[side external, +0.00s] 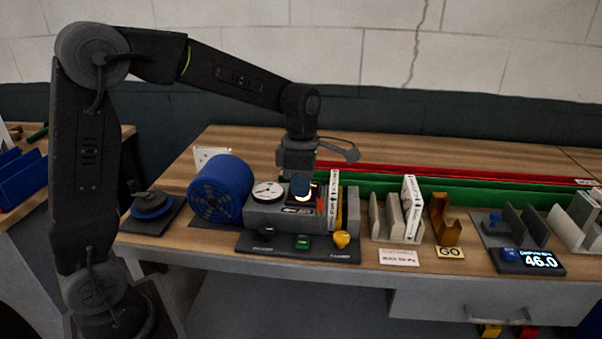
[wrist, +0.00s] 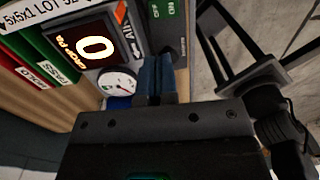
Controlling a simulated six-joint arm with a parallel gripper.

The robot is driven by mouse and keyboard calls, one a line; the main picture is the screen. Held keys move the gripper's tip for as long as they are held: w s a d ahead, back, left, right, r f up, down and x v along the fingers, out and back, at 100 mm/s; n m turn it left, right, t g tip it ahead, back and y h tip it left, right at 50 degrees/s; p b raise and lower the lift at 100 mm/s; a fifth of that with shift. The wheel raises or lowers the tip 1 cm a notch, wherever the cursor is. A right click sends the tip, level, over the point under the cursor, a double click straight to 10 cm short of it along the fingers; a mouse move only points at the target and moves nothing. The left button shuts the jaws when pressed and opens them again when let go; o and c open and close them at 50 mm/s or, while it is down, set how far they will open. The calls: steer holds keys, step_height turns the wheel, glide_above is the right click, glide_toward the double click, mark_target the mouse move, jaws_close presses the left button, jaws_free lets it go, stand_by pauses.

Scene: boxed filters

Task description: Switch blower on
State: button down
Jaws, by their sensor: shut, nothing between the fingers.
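The blue blower (side external: 220,190) stands at the left of the bench, beside a grey housing with a round white gauge (side external: 267,191). A dark control strip (side external: 258,245) lies in front with a black control (side external: 265,231), a green button (side external: 302,241) and a yellow knob (side external: 341,239). My gripper (side external: 301,192) is above the housing, behind the strip. In the wrist view its blue fingers (wrist: 156,68) are together and empty. The gauge (wrist: 118,82) and a display (wrist: 95,43) reading 0 lie left of them. I cannot tell whether the fingertips touch anything.
White filter boxes (side external: 411,207) stand in a rack to the right, with an orange-brown holder (side external: 445,220) and a scale display (side external: 540,260) reading 46.0 beyond. Green (side external: 380,189) and red bins run behind. A blue-topped device (side external: 152,206) sits left of the blower.

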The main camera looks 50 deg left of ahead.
steer(key=shift+w+a+r, duration=0.1)
steer(key=shift+r, duration=0.65)
steer(key=shift+w+a+r, duration=0.1)
steer(key=shift+r, duration=0.6)
